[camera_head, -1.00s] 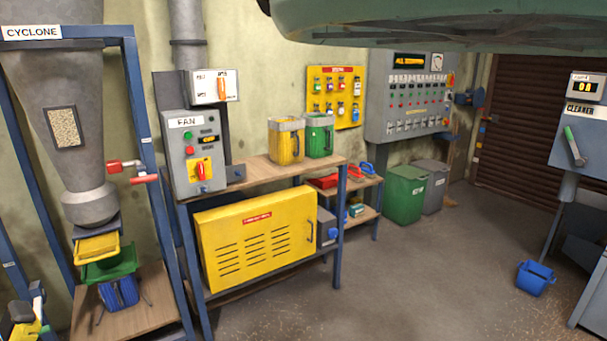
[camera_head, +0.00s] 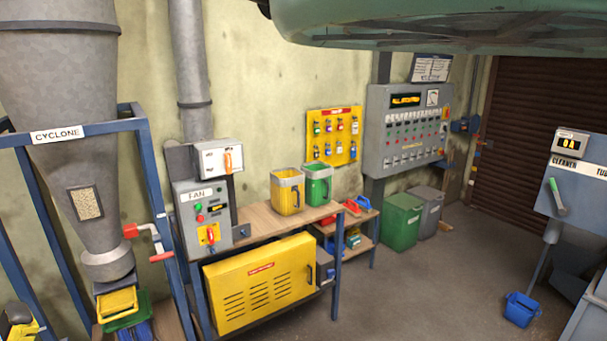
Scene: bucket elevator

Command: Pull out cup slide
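I cannot identify a cup slide for certain in the head view. Under the grey cyclone cone (camera_head: 75,140), a small yellow tray (camera_head: 117,302) sits above a green tray (camera_head: 126,322) at the lower left. Both are partly cut by the frame or hidden by the frame post. My gripper cannot be made out in this view. A black and yellow shape (camera_head: 18,325) is cut off at the lower left corner, and I cannot tell what it is.
A yellow jug (camera_head: 285,195) and a green jug (camera_head: 318,188) stand on a bench. A fan control box (camera_head: 203,220) is left of them. A green bin (camera_head: 402,222) and a blue bucket (camera_head: 521,310) stand on the floor. Open floor (camera_head: 430,290) lies centre right.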

